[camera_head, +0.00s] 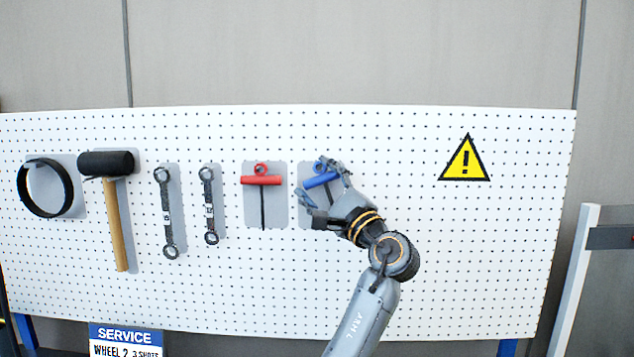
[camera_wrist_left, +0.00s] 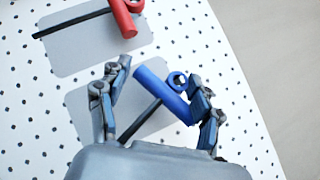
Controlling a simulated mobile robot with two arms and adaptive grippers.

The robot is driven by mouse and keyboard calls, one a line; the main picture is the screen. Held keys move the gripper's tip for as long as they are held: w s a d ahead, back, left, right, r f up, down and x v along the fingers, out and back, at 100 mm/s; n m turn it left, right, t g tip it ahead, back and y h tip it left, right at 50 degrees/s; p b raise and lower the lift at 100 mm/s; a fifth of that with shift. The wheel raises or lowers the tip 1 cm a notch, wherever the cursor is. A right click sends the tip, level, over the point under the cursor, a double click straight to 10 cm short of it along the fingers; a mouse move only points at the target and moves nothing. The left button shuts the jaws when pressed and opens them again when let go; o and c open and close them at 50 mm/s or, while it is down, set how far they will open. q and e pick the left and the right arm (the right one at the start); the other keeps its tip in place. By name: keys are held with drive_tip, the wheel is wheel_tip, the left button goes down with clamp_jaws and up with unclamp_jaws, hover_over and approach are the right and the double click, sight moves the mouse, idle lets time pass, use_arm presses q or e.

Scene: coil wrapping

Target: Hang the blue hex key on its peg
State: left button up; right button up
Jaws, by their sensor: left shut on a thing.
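The blue hex key (camera_head: 321,180) has a T-shaped handle with a ring above it and a dark shaft below. It is in front of a grey backing plate (camera_head: 307,222) on the pegboard, its handle tilted with the right end higher. My left gripper (camera_head: 322,179) is shut on the handle, with a finger at each end. The left wrist view also shows the blue hex key (camera_wrist_left: 163,90) between the fingers of my left gripper (camera_wrist_left: 158,78). Whether its ring is around the peg or only in front of it, I cannot tell. My right gripper is not in view.
A red hex key (camera_head: 261,181) hangs just left of the blue one. Two wrenches, a hammer (camera_head: 122,225) and a black ring (camera_head: 66,190) hang farther left on the white pegboard (camera_head: 480,260). A yellow warning sign (camera_head: 465,160) is at right; the board around it is clear.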

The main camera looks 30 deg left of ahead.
use_arm(q)
drive_tip(key=o, duration=1.2)
drive_tip(key=shift+o, duration=0.2)
drive_tip(key=v, duration=1.2)
